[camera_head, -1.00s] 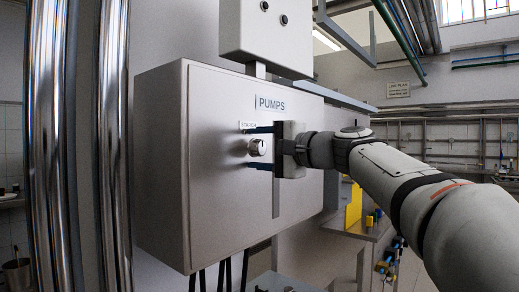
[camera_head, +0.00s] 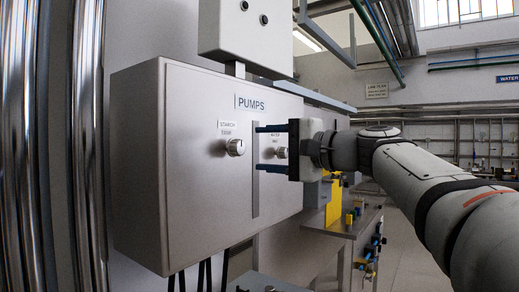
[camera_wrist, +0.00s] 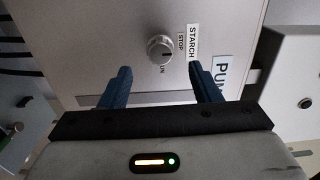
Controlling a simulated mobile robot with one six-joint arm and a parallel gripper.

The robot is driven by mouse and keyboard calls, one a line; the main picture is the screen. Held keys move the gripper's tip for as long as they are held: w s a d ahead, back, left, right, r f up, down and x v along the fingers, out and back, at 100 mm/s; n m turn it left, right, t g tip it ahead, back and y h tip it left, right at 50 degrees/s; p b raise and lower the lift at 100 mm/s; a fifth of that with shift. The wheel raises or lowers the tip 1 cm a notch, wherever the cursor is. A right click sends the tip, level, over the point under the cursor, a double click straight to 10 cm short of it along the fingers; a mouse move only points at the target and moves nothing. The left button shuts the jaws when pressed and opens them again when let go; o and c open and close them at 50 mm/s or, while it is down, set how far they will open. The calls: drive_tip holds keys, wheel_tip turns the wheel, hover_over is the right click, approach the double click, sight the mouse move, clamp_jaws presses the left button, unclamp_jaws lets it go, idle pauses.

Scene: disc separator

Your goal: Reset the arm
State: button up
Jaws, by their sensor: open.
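My gripper (camera_head: 257,148) is open and empty in front of the grey pump panel (camera_head: 190,215). Its two blue fingers point at the panel, one above the other in the head view. The round metal starch knob (camera_head: 235,147) stands free, left of the fingertips in the head view. In the wrist view the starch knob (camera_wrist: 160,48) shows beyond and between the open fingers (camera_wrist: 160,72), apart from them, beside a "STARCH STOP" label (camera_wrist: 190,42). A second knob (camera_head: 280,153) shows between the fingers in the head view, partly hidden by my gripper.
A smaller grey box (camera_head: 250,32) is mounted above the panel. Shiny vertical pipes (camera_head: 88,150) stand at the left. A bench with yellow parts (camera_head: 334,203) is behind, below my arm. Open floor (camera_head: 410,250) shows at the lower right.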

drive_tip(key=s+d+f+n+g+h+p, duration=0.1)
drive_tip(key=s+f+g+h+p, duration=0.15)
drive_tip(key=f+p, duration=0.35)
drive_tip(key=s+f+n+g+h+p, duration=0.1)
drive_tip(key=s+f+g+h+p, duration=0.15)
drive_tip(key=f+h+p, duration=0.4)
drive_tip(key=s+d+f+n+g+h+p, duration=0.3)
drive_tip(key=s+d+f+n+h+p, duration=0.2)
drive_tip(key=s+f, duration=0.9)
drive_tip(key=s+d+p, duration=0.2)
drive_tip(key=d, duration=0.2)
drive_tip(key=shift+s+d+f, duration=0.15)
drive_tip(key=shift+s+f, duration=0.05)
drive_tip(key=shift+f, duration=0.05)
drive_tip(key=shift+c, duration=0.5)
